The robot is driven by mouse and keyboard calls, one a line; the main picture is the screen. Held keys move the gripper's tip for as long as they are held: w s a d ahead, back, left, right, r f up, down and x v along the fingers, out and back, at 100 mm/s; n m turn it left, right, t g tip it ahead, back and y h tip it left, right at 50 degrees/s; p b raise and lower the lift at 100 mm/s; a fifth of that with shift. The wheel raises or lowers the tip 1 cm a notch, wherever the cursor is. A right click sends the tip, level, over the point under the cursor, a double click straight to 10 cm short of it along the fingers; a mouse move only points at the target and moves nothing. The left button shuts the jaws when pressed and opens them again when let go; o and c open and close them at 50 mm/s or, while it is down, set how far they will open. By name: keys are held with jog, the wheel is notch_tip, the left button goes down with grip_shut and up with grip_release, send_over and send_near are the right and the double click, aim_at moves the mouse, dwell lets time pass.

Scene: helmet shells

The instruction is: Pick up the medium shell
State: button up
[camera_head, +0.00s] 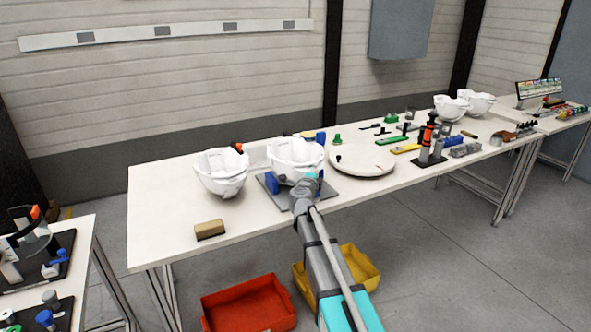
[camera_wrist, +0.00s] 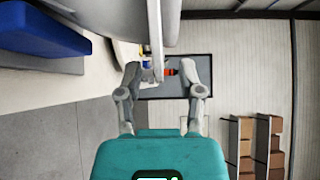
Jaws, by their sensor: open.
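A white helmet shell (camera_head: 295,155) sits at the dark fixture plate (camera_head: 334,191) in the head view. A second white shell (camera_head: 222,175) stands to its left on the table. Which one is the medium shell I cannot tell for sure. My gripper (camera_head: 306,182) is at the front of the shell on the plate, partly covering it. In the wrist view my gripper (camera_wrist: 160,74) is open, with a finger on each side. A thin pale edge of the close shell (camera_wrist: 155,35) comes down between the fingers. Whether they touch it I cannot tell.
A blue block (camera_head: 272,183) stands left of my gripper and looms in the wrist view (camera_wrist: 40,32). A round white turntable (camera_head: 360,165) lies to the right. A tan block (camera_head: 209,229) is at the front left. Red (camera_head: 248,304) and yellow bins (camera_head: 362,266) stand below.

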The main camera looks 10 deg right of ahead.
jog(key=shift+x, duration=0.95)
grip_shut()
